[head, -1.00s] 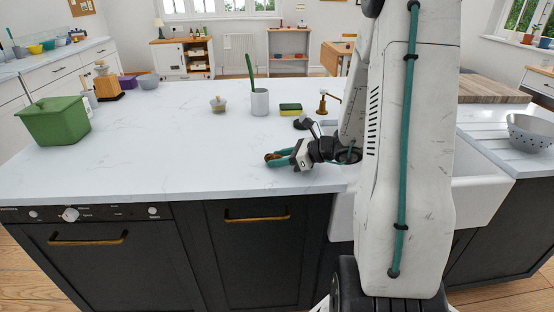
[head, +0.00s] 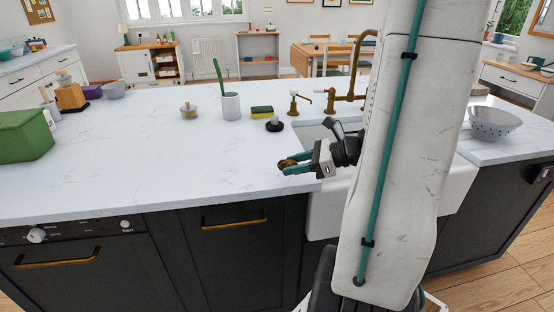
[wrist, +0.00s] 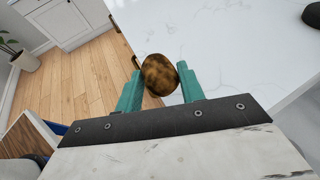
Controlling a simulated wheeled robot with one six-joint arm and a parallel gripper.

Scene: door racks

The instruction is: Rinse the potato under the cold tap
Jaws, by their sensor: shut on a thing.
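My gripper (head: 291,165) has its teal fingers shut on the brown potato (head: 285,163). It holds the potato over the white worktop, just left of the sink. In the wrist view the potato (wrist: 159,75) sits between both fingertips, near the worktop's front edge. The white sink (head: 330,208) is partly hidden behind my arm. A brass tap (head: 361,70) with a curved spout stands behind the sink, partly hidden by my arm. I cannot tell whether water runs.
A yellow-green sponge (head: 262,112), a black round item (head: 275,125), a white pot with a green brush (head: 231,106) and a small jar (head: 188,111) stand at the back. A green bin (head: 22,137) is at left, a colander (head: 494,122) at right. The front-left worktop is clear.

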